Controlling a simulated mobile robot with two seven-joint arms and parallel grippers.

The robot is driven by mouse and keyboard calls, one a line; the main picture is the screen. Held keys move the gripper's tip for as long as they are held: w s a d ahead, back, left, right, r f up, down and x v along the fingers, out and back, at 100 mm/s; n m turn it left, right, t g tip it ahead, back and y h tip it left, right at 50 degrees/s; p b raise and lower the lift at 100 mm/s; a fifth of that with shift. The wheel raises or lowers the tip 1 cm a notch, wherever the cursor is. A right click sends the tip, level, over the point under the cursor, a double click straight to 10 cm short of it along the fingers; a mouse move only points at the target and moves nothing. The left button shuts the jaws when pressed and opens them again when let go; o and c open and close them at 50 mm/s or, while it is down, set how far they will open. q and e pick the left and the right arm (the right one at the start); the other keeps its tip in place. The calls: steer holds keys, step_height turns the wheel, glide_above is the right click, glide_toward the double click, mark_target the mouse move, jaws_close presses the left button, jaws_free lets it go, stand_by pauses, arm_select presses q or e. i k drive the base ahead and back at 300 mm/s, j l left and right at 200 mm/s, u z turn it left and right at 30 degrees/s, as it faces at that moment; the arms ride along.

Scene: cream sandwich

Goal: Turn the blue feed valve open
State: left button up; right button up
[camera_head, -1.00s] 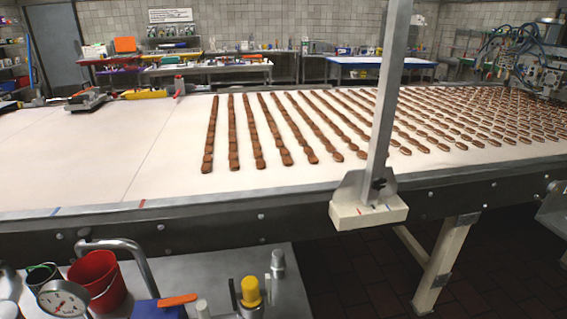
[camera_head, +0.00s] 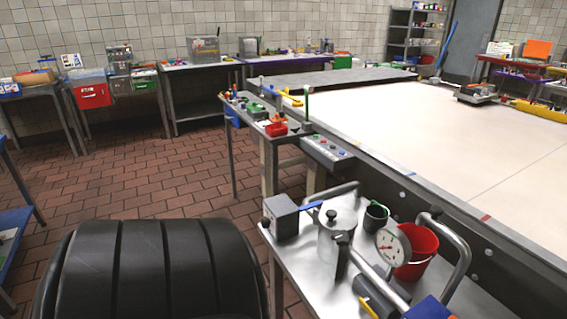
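A blue block (camera_head: 430,309) is cut off by the bottom edge. I cannot tell for sure which blue part is the feed valve, or whether it is open. Neither of my grippers is in view.
A dial gauge (camera_head: 393,247), a red bucket (camera_head: 416,252), a dark green cup (camera_head: 376,217) and a bent metal pipe (camera_head: 452,255) crowd the cart's right part. The wide conveyor (camera_head: 440,135) runs behind it. The tiled floor (camera_head: 165,180) at left is open.

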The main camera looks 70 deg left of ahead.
mark_target(318, 204)
steer(key=u, duration=1.65)
